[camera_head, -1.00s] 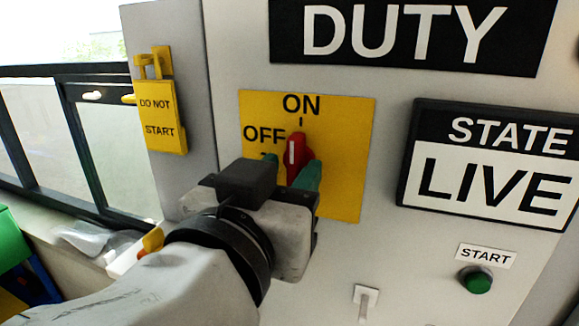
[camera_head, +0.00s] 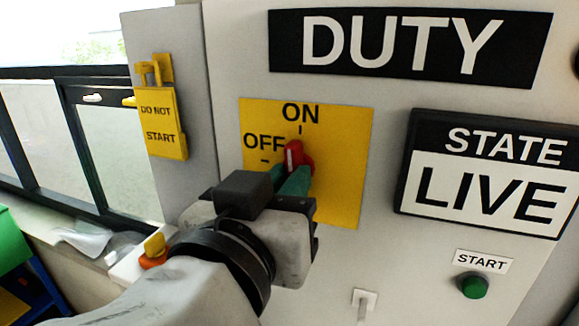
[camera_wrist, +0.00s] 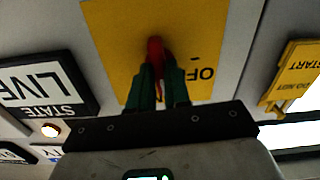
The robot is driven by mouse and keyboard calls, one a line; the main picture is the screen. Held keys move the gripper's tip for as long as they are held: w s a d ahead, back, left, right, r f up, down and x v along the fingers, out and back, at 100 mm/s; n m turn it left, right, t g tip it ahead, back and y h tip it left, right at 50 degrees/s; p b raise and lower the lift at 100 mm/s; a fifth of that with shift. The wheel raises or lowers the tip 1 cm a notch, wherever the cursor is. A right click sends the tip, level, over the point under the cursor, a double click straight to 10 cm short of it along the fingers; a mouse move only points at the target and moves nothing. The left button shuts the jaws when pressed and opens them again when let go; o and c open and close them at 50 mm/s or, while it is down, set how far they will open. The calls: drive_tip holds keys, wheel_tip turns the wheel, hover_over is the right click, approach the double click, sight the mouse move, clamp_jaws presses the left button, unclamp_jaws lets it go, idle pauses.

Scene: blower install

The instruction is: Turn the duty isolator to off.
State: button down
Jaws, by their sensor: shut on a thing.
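The duty isolator is a red handle (camera_head: 296,155) on a yellow plate (camera_head: 345,165) marked ON at the top and OFF at the left. The handle's white line points up toward ON. My gripper (camera_head: 287,178) has its green fingers shut on the red handle. In the wrist view the handle (camera_wrist: 155,50) shows between the two green fingertips (camera_wrist: 157,75). The fingers hide the handle's lower part.
A STATE LIVE sign (camera_head: 485,175) and a green START button (camera_head: 474,286) are to the right. A yellow DO NOT START tag (camera_head: 162,125) hangs at the left. A small white toggle (camera_head: 363,300) sits below the plate.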

drive_tip(key=n+p, duration=0.3)
idle(0.4)
drive_tip(key=shift+n, duration=0.3)
drive_tip(key=shift+p, duration=0.35)
drive_tip(key=shift+r+n+p, duration=0.1)
drive_tip(key=shift+n+p, duration=0.6)
drive_tip(key=shift+p, duration=0.05)
drive_tip(key=shift+n+p, duration=1.3)
drive_tip(key=shift+p, duration=0.3)
drive_tip(key=shift+n, duration=0.3)
